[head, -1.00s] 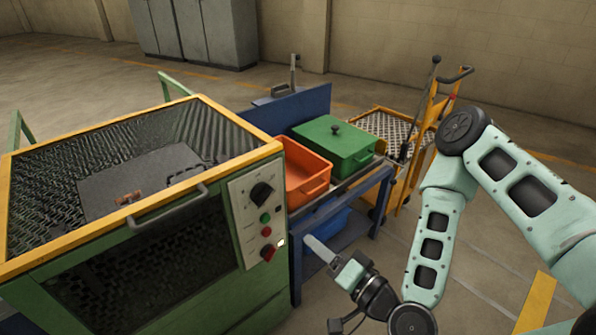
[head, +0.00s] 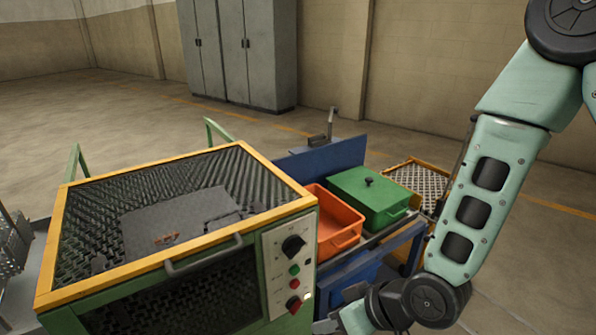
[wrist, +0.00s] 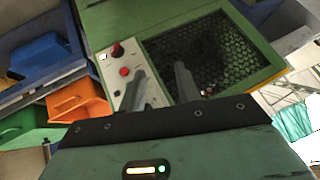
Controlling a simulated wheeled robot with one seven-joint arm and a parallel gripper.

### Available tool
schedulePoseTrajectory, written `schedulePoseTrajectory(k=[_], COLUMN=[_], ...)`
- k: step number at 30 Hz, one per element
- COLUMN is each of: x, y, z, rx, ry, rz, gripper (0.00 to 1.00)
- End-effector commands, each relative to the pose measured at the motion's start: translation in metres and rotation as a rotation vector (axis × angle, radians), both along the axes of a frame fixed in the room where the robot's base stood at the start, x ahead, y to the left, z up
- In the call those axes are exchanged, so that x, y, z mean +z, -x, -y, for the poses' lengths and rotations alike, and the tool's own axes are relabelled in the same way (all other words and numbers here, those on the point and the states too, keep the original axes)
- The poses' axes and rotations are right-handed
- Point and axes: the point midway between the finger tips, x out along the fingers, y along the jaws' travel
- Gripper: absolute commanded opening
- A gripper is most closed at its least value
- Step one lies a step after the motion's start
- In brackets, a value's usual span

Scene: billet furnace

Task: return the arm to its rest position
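My arm is bent on the right side of the head view, its wrist low at the bottom edge. My gripper (wrist: 160,82) shows in the wrist view with its two grey fingers apart and nothing between them. Its tips are mostly cut off or hidden in the head view. It is in front of the green furnace (head: 190,277), near the control panel (head: 289,265). The panel also shows behind the fingers in the wrist view (wrist: 120,75).
An orange bin (head: 340,226) and a green lidded box (head: 368,195) stand on a blue bench (head: 345,277) right of the furnace. A yellow-framed cart (head: 415,172) is beyond them. Grey cabinets (head: 240,50) stand at the back wall. Open floor lies at the far left.

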Motion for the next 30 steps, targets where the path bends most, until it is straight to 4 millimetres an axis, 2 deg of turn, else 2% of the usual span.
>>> schedulePoseTrajectory(k=[1, 11, 21, 25, 30], x=[0.012, 0.073, 0.149, 0.167, 0.175], y=[0.001, 0.033, 0.095, 0.115, 0.127], z=[0.003, 0.037, 0.069, 0.076, 0.08], rx=[0.017, 0.054, 0.047, 0.048, 0.051], ry=[0.053, 0.364, 0.559, 0.592, 0.608], rz=[0.002, -0.087, -0.222, -0.266, -0.293], gripper=[0.33, 0.33, 0.33, 0.33, 0.33])
